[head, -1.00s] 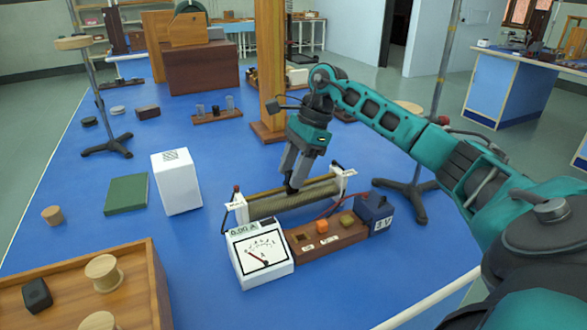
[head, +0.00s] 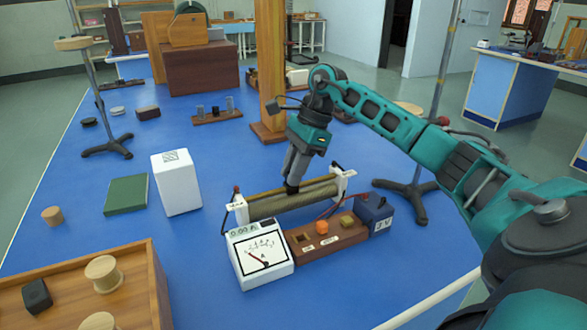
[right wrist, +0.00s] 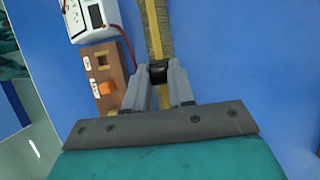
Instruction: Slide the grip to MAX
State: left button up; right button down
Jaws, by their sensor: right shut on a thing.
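The slide rheostat stands on the blue bench, its ribbed coil (head: 272,206) lying between two white end posts, with a rod above it. My right gripper (head: 291,188) is over the rod, somewhat right of the middle. In the right wrist view its jaws are shut on the small black grip (right wrist: 157,74), which sits on the rod above the coil (right wrist: 158,28). In the head view the gripper mostly hides the grip. The end labels are too small to read. My left gripper is not in view.
In front stand the white ammeter (head: 262,254), reading 0.00 A, a wooden switch block (head: 318,240) and a blue 3 V battery (head: 374,213) with red leads. A wooden post (head: 270,70) rises behind. A white box (head: 177,183) stands left.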

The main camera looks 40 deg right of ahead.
jog(key=shift+w+a+r, duration=0.1)
jog(key=shift+a, duration=0.2)
jog(key=a, duration=0.2)
jog(key=w+a+p, duration=0.1)
jog(key=a, duration=0.2)
jog(key=w+a+p, duration=0.1)
jog(key=a, duration=0.2)
jog(key=shift+w, duration=0.25)
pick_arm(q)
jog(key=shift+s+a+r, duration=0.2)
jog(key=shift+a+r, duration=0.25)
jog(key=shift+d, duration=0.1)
pick_arm(e)
jog(key=shift+a, duration=0.1)
jog(key=c, duration=1)
grip_release()
jog(key=shift+o, duration=0.2)
jog(key=shift+r, duration=0.1)
pick_arm(q)
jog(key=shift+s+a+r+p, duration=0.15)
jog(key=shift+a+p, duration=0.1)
jog(key=shift+p, duration=0.35)
pick_arm(e)
jog(key=v, duration=1.2)
jog(key=shift+r, duration=0.3)
